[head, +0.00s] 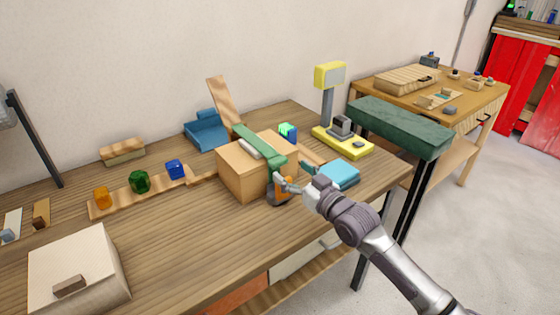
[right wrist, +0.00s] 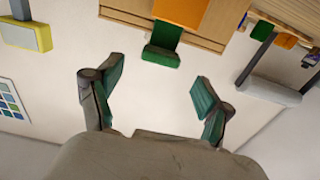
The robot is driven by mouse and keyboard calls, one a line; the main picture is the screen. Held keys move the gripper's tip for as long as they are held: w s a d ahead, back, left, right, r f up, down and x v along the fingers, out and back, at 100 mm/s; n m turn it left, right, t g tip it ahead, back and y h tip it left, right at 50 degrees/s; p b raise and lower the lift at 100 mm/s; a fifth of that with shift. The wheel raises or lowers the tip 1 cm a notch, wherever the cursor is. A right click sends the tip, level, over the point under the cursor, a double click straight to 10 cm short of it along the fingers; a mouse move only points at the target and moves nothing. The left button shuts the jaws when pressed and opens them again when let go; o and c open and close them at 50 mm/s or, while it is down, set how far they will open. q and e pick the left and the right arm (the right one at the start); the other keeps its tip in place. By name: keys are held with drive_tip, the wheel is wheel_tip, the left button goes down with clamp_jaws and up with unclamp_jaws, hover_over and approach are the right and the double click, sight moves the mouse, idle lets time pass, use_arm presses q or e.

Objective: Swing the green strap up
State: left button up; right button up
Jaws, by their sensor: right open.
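The green strap (head: 256,143) lies across the top of a wooden box (head: 238,177) on the workbench, with its near end at the box's front edge. In the right wrist view a green end (right wrist: 162,45) shows beside an orange panel (right wrist: 183,10) on wood. My right gripper (head: 280,186) is open at the box's front, close to the strap's near end and partly covering an orange part there. In the right wrist view the open fingers (right wrist: 160,75) have nothing between them, and the green end lies beyond them. My left gripper is not in view.
A blue folded item (head: 340,176) lies close right of my right gripper. A yellow device (head: 342,141) and a green-and-blue cube (head: 288,132) stand behind. A blue tray (head: 206,133) is behind the box. The bench's front middle is clear.

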sight(282, 164)
drive_tip(key=x, duration=0.5)
drive_tip(key=shift+w+a, duration=0.25)
drive_tip(key=shift+c, duration=0.3)
